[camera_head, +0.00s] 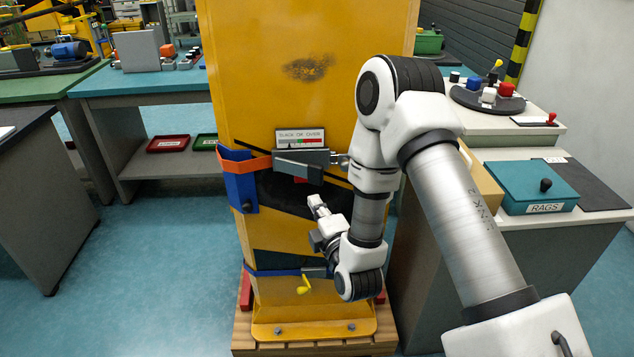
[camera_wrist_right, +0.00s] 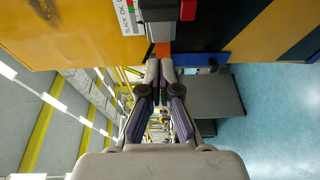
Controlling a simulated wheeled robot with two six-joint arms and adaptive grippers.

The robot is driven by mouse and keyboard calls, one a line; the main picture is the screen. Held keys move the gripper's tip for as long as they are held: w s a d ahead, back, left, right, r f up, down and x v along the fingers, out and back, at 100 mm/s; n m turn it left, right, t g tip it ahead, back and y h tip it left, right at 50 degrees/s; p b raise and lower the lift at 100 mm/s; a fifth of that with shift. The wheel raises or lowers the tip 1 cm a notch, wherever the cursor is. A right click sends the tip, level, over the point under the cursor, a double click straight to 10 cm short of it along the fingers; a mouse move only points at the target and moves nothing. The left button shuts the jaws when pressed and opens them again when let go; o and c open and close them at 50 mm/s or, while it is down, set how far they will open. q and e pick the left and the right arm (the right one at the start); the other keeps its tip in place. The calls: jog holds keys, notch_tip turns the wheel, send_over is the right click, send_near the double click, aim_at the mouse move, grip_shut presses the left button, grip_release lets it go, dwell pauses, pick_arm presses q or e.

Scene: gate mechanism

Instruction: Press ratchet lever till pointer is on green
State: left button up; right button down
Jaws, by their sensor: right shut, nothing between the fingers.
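The ratchet (camera_head: 300,160) is a grey metal body on the front of a yellow column (camera_head: 305,70), joined to an orange strap (camera_head: 245,162). A white gauge plate (camera_head: 300,138) marked SLACK OK OVER sits just above it, with green and red bands; the pointer is too small to read. A grey bar, seemingly the lever (camera_head: 298,171), slants across the ratchet's front. A red part (camera_wrist_right: 187,10) shows at the ratchet in the right wrist view. My right gripper (camera_head: 315,201) is shut and empty below the ratchet, apart from it in the head view. Its fingers (camera_wrist_right: 152,72) meet in the wrist view. My left gripper is out of view.
Blue corner guards (camera_head: 240,188) sit under the strap. A lower blue strap with a yellow handle (camera_head: 304,286) crosses the column near its wooden pallet (camera_head: 310,342). A bench with a teal RAGS box (camera_head: 530,187) stands at right. Blue floor is open at left.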

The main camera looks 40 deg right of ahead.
aim_at(311, 175)
jog(key=w+d, duration=0.1)
jog(key=w, duration=0.1)
jog(key=w+d+p, duration=0.1)
jog(key=w, duration=0.1)
jog(key=w+d, duration=0.2)
jog(key=shift+p, duration=0.35)
jog(key=shift+w+d, duration=0.1)
jog(key=shift+d, duration=0.2)
jog(key=shift+a, duration=0.1)
jog(key=shift+w, duration=0.1)
